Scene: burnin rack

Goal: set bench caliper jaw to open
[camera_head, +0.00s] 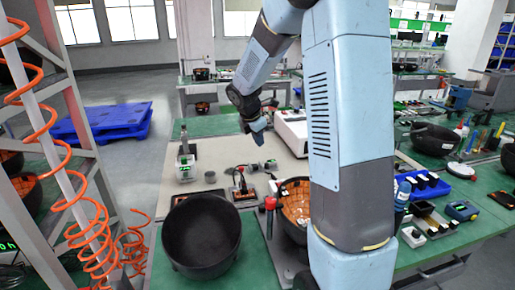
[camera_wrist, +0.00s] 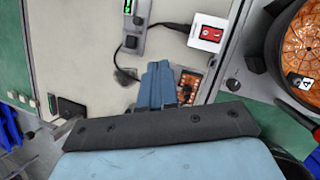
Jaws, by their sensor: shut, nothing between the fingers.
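I cannot tell for sure which thing is the bench caliper. A long grey device with a small green display (camera_wrist: 138,28) lies on the pale mat at the top of the wrist view. A grey device with a green display (camera_head: 185,170) and an upright post stands on the mat at left in the head view. The setting of a jaw cannot be read on either. My gripper (camera_head: 258,131) hangs above the mat, apart from these devices. Its blue fingers (camera_wrist: 157,78) are together and empty in the wrist view, beside an orange circuit board (camera_wrist: 189,84).
A black bowl (camera_head: 201,236) stands at the front of the bench. A bowl with orange inside (camera_head: 296,197) is to its right, partly behind my arm. A white box with a red switch (camera_wrist: 208,32) lies near the orange board. A white machine (camera_head: 292,130) stands farther back.

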